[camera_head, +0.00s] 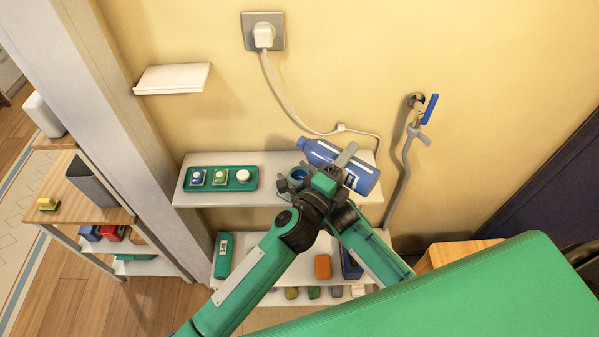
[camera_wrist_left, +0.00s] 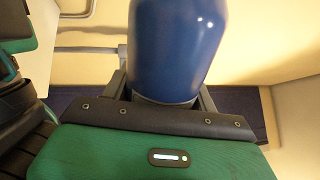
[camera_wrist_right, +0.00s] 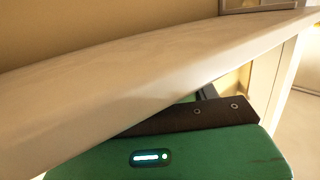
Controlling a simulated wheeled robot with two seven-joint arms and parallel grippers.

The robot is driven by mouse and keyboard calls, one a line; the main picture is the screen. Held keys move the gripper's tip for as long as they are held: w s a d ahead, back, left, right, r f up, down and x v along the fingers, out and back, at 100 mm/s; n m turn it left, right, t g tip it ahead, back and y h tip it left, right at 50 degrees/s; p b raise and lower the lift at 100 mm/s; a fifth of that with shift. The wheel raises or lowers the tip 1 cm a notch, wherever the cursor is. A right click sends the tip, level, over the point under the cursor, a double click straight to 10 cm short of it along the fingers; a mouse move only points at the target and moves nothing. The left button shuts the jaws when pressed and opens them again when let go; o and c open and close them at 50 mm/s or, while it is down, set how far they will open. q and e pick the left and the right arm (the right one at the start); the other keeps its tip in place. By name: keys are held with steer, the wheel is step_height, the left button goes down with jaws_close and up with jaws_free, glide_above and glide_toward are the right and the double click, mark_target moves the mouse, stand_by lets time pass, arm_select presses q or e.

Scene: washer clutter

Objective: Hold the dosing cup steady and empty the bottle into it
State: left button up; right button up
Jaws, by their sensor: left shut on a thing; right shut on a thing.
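The blue bottle (camera_head: 362,176) lies tipped over near the wall, its narrower end to the upper left, in the head view. My left gripper (camera_head: 345,158) is shut around its body; the bottle also fills the top of the left wrist view (camera_wrist_left: 175,45). A small blue-rimmed dosing cup (camera_head: 298,174) shows just below the bottle's narrower end. My right gripper (camera_head: 290,185) is shut on the cup, mostly hidden by the crossing arms. In the right wrist view the shelf edge hides the fingertips and cup. I cannot see any liquid.
The white upper shelf (camera_head: 270,160) bears a green tray (camera_head: 206,187) with several small items on its left. A lower shelf holds an orange block (camera_head: 322,266) and a green box (camera_head: 223,254). A cable, plug (camera_head: 264,36) and tap (camera_head: 428,108) are on the wall.

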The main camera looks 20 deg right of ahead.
mark_target(337, 153)
arm_select(q)
steer(key=m, duration=0.3)
steer(key=shift+f, duration=0.15)
steer(key=shift+w+f+m+g+h, duration=0.15)
steer(key=shift+m+g+h, duration=0.15)
steer(key=shift+m+g, duration=0.45)
steer(key=m, duration=0.2)
steer(key=w+a+m, duration=0.1)
steer(key=m, duration=0.1)
steer(key=shift+f+g, duration=0.15)
steer(key=shift+g, duration=0.2)
steer(key=m, duration=0.1)
steer(key=w+m, duration=0.1)
steer(key=m, duration=0.1)
steer(key=shift+a, duration=0.3)
steer(key=shift+r+m+g, duration=0.25)
steer(key=shift+m+g, duration=0.25)
steer(key=shift+m, duration=0.75)
steer(key=m, duration=0.1)
steer(key=r+m, duration=0.1)
steer(key=m, duration=0.1)
steer(key=shift+r+m+g, duration=0.1)
steer(key=shift+m+g, duration=0.2)
steer(key=shift+w+a+f+m+y, duration=0.15)
steer(key=shift+m+y, duration=0.1)
steer(key=shift+m, duration=0.25)
steer(key=shift+w+d+f+m+y, duration=0.15)
steer(key=shift+m+y, duration=0.1)
steer(key=shift+m, duration=0.25)
steer(key=shift+s+a, duration=0.1)
